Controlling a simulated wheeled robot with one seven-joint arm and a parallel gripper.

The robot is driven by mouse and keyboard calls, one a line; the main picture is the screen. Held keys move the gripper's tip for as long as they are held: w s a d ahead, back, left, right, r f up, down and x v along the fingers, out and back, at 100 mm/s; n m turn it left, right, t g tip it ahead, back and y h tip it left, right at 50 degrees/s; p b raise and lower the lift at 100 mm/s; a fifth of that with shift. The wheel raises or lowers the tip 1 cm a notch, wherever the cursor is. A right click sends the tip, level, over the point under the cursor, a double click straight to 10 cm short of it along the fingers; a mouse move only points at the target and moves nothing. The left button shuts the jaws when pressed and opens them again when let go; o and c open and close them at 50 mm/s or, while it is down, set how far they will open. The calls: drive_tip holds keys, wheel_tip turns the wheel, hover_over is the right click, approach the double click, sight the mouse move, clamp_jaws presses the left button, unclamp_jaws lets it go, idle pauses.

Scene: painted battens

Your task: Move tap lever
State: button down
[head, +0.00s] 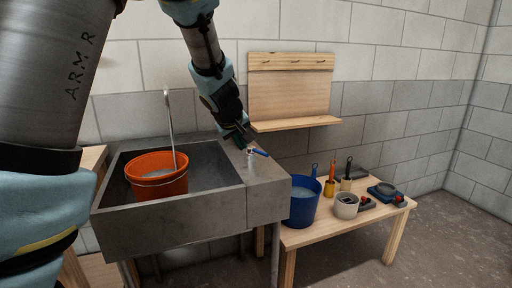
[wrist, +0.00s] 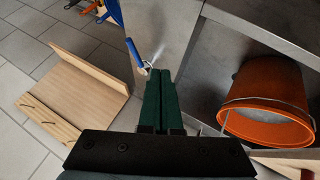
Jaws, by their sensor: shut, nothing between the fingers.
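The tap (head: 251,158) stands on the right-hand ledge of the grey sink (head: 262,203), with a blue lever (head: 261,153) pointing right. In the wrist view the blue lever (wrist: 133,51) shows just beyond the fingertips, with a small metal part at its near end. My gripper (head: 243,144) is over the ledge, right by the tap. In the wrist view its dark green fingers (wrist: 160,72) are together and empty, with their tips close to the base of the lever. I cannot tell whether they touch it.
An orange bucket (head: 157,182) sits in the sink basin. A wooden wall shelf (head: 296,124) is behind, to the right. A wooden bench (head: 330,233) on the right holds a blue bucket (head: 301,208), a pale pot (head: 345,207) and several tools.

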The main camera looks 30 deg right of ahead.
sight(258, 152)
drive_tip(key=b+x, duration=0.2)
drive_tip(key=x, duration=0.7)
drive_tip(key=shift+f+b, duration=0.3)
drive_tip(key=shift+f, duration=0.05)
drive_tip(key=shift+w+d+r+p, duration=0.1)
drive_tip(key=shift+d+r+p, duration=0.1)
drive_tip(key=shift+d+p, duration=0.4)
drive_tip(key=shift+w+d+r+p, duration=0.15)
drive_tip(key=shift+d+r+p, duration=0.05)
drive_tip(key=shift+d+p, duration=0.4)
drive_tip(key=shift+w+d+p, duration=0.2)
drive_tip(key=shift+d+p, duration=0.45)
drive_tip(key=shift+d, duration=0.3)
